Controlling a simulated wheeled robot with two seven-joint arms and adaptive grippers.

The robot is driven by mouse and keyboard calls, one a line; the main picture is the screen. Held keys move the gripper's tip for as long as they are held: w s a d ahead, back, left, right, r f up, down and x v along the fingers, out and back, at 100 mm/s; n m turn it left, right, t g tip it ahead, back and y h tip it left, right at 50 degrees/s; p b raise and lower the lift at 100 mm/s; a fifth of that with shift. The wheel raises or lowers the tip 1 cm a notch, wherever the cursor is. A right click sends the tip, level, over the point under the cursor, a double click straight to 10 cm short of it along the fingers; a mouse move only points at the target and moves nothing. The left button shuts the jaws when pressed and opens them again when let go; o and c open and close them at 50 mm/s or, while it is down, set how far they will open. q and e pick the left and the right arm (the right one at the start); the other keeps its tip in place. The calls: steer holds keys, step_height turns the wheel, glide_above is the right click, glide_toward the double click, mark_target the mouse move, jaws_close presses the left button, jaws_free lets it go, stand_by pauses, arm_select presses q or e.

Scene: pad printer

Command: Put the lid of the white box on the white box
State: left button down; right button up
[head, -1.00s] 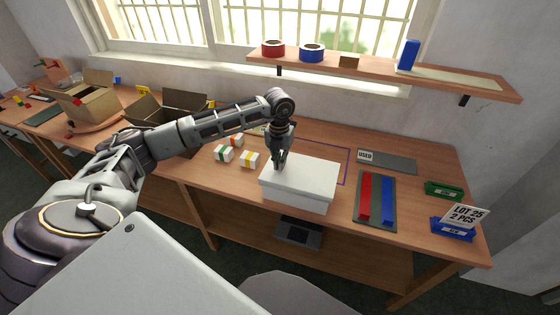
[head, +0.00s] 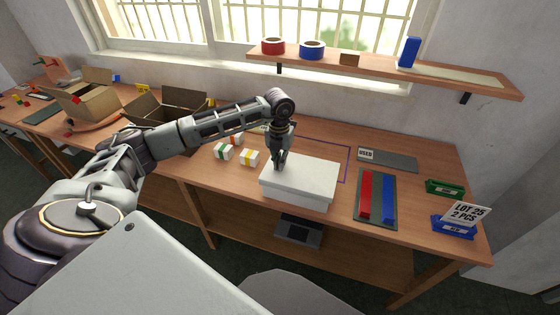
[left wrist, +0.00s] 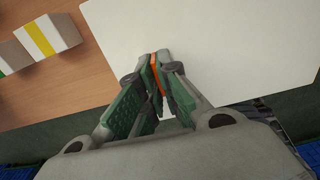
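The white box (head: 295,203) stands on the bench. Its white lid (head: 310,174) lies over its top, and I cannot tell how exactly the edges line up. My left gripper (head: 279,166) points down at the lid's back left part. In the left wrist view, the left gripper's fingertips (left wrist: 158,54) are close together over the white lid (left wrist: 225,45). A thin orange strip shows between the fingers; I cannot tell what it is. Whether the tips touch the lid is unclear. My right gripper is not in view.
Small boxes with coloured stripes (head: 249,158) stand left of the white box. A dark mat (head: 376,214) with a red and a blue bar lies to its right. An open cardboard box (head: 150,108) is further left. A shelf (head: 380,71) hangs above the bench.

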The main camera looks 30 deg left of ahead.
arm_select(q)
steer(key=shift+f, duration=0.2)
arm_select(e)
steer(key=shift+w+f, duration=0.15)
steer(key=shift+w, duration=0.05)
arm_select(q)
steer(key=shift+f, duration=0.25)
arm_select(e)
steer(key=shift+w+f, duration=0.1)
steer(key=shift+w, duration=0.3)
arm_select(q)
steer(key=shift+f+b, duration=0.15)
steer(key=shift+b, duration=0.2)
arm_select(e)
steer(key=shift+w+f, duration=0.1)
arm_select(q)
steer(key=shift+f, duration=0.2)
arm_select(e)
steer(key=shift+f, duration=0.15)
arm_select(q)
steer(key=shift+f, duration=0.1)
steer(key=shift+f+b, duration=0.35)
steer(key=shift+b, duration=0.1)
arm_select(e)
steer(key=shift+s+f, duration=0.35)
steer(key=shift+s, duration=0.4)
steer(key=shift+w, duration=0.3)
